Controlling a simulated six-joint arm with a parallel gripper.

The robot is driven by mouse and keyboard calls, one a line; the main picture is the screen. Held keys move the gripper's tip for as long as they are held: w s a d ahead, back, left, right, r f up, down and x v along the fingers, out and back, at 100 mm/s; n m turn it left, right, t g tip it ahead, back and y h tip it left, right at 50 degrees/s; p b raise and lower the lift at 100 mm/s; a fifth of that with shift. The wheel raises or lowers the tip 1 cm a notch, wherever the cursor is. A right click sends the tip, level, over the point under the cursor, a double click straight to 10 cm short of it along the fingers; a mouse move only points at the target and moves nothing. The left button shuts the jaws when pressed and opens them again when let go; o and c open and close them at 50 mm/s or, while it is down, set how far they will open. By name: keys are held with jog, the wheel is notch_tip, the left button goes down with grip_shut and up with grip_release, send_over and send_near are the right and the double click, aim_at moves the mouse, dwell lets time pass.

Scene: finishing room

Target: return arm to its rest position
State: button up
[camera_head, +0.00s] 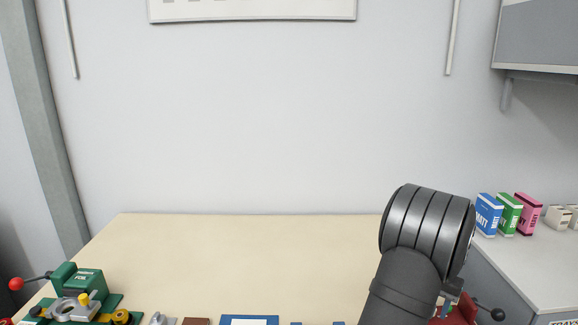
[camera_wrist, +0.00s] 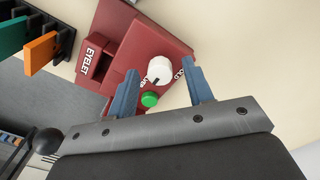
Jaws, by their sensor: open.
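My gripper (camera_wrist: 163,98) shows in the wrist view with its two blue fingers apart and nothing between them that it grips. Below and beyond the fingers is a dark red machine (camera_wrist: 150,42) marked "EYELET", with a white knob (camera_wrist: 160,70) and a green button (camera_wrist: 149,99). In the head view my arm rises at the lower right and hides most of the red machine (camera_head: 462,312). My gripper's fingers are not visible in the head view.
A green machine (camera_head: 82,281) with a red-knobbed lever stands at the table's front left. Blue, green and pink boxes (camera_head: 508,214) stand on the right counter. The middle and back of the table (camera_head: 240,250) are clear. Orange and green pieces (camera_wrist: 42,52) sit in a dark rack.

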jog(key=n, duration=1.2)
dwell(0.4)
